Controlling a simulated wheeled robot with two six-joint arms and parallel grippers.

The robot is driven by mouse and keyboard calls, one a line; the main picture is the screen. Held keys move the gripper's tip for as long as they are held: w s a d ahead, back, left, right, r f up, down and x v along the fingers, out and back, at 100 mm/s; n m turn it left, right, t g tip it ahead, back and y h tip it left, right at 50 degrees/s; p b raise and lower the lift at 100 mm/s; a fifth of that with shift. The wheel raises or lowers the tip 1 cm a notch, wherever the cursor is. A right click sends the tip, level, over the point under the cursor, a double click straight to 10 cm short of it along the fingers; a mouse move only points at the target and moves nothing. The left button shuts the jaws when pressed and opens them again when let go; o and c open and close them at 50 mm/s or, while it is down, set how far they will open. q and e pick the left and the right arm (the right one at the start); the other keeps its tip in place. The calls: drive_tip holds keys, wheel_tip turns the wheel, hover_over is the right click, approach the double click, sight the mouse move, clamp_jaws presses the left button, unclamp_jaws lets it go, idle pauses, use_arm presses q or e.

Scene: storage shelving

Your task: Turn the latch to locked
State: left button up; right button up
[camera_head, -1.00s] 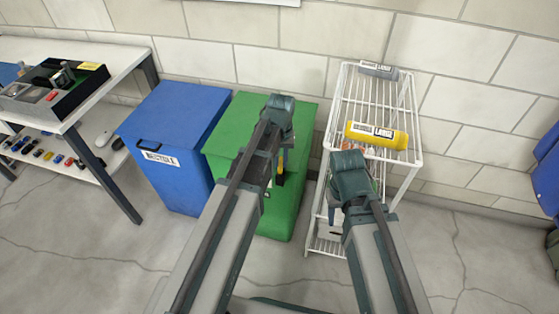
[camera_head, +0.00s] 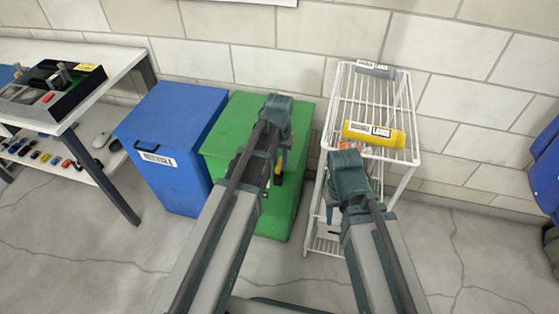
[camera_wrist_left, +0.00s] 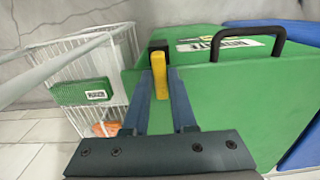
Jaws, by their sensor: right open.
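The latch is a yellow lever with a black block on the front of the green bin (camera_head: 235,120). In the head view the yellow lever (camera_head: 281,162) shows beside my left gripper (camera_head: 277,110), partly hidden by it, with the black part below. In the left wrist view the yellow lever (camera_wrist_left: 160,77) lies between the two blue fingers of my left gripper (camera_wrist_left: 161,72), extending from the black block (camera_wrist_left: 158,46). The fingers are very close to its sides; I cannot tell whether they touch. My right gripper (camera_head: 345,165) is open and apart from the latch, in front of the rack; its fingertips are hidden.
A blue bin (camera_head: 170,115) stands left of the green bin. A workbench (camera_head: 110,65) is at far left. A black handle (camera_wrist_left: 250,38) sits on the green bin.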

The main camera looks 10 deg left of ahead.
sight(280, 164)
use_arm(q)
drive_tip(key=o, duration=0.3)
drive_tip(key=shift+r, duration=0.15)
wheel_tip(280, 164, up, 14)
drive_tip(key=p, duration=1.4)
drive_tip(key=shift+f, duration=0.25)
drive_tip(key=s+d+r+m+p, duration=0.1)
drive_tip(key=s+d+r+p, duration=0.1)
drive_tip(key=s, duration=0.3)
drive_tip(key=s+d+r+m+p, duration=0.1)
drive_tip(key=s+d+r+p, duration=0.2)
drive_tip(key=s+r, duration=0.1)
drive_tip(key=s+d+r+m+y+p, duration=0.1)
drive_tip(key=s+d+r+p, duration=0.1)
drive_tip(key=s, duration=0.5)
drive_tip(key=shift+d+r+p, duration=0.4)
drive_tip(key=shift+d+p, duration=0.3)
drive_tip(key=shift+p, duration=0.05)
